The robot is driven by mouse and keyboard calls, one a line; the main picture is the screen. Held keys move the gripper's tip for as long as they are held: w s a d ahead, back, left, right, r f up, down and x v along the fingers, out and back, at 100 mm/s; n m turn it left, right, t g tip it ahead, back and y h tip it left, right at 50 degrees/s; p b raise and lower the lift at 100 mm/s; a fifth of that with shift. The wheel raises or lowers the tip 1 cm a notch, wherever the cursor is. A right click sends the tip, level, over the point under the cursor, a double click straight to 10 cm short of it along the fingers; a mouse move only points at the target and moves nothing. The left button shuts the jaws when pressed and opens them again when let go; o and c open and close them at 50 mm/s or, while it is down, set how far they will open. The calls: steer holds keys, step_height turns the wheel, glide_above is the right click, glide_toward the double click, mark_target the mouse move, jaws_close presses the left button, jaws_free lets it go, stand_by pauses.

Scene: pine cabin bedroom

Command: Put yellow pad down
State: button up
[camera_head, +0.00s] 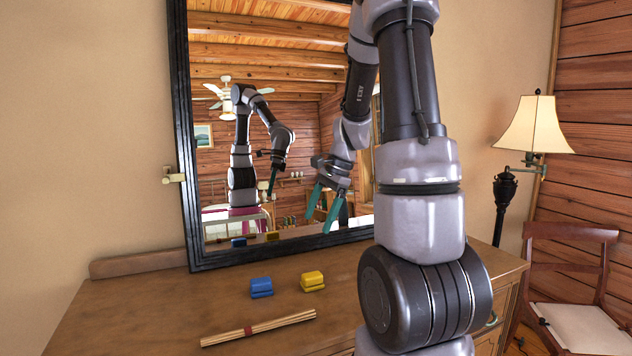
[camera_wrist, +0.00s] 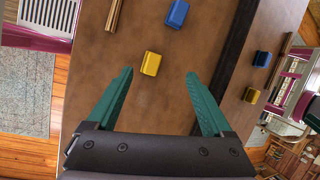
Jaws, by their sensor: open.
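The yellow pad (camera_head: 313,281) rests on the wooden dresser top, to the right of a blue pad (camera_head: 261,287). In the wrist view the yellow pad (camera_wrist: 151,63) lies on the dresser beyond my fingertips, between their lines. My gripper (camera_head: 325,208) is open and empty, with green fingers, raised above the dresser in front of the mirror. It also shows in the wrist view (camera_wrist: 158,72), with its two fingers wide apart and nothing between them. Nothing touches the yellow pad.
A bundle of sticks (camera_head: 258,328) with a red band lies near the dresser's front. A black-framed mirror (camera_head: 188,180) stands behind and reflects my arm and the pads. A lamp (camera_head: 534,128) and a chair (camera_head: 575,270) are at the right. The dresser's left part is clear.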

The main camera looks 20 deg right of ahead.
steer(key=s+a+r+n+t+h, duration=0.1)
steer(key=s+a+r+n+t, duration=0.2)
steer(key=s+r, duration=0.5)
steer(key=s+a+r+n+t+h, duration=0.1)
steer(key=s+a+r+n+t, duration=0.2)
steer(key=s+a+r+n, duration=0.2)
steer(key=s+r+n, duration=0.3)
steer(key=r, duration=0.2)
steer(key=shift+a, duration=0.4)
steer(key=shift+s, duration=0.1)
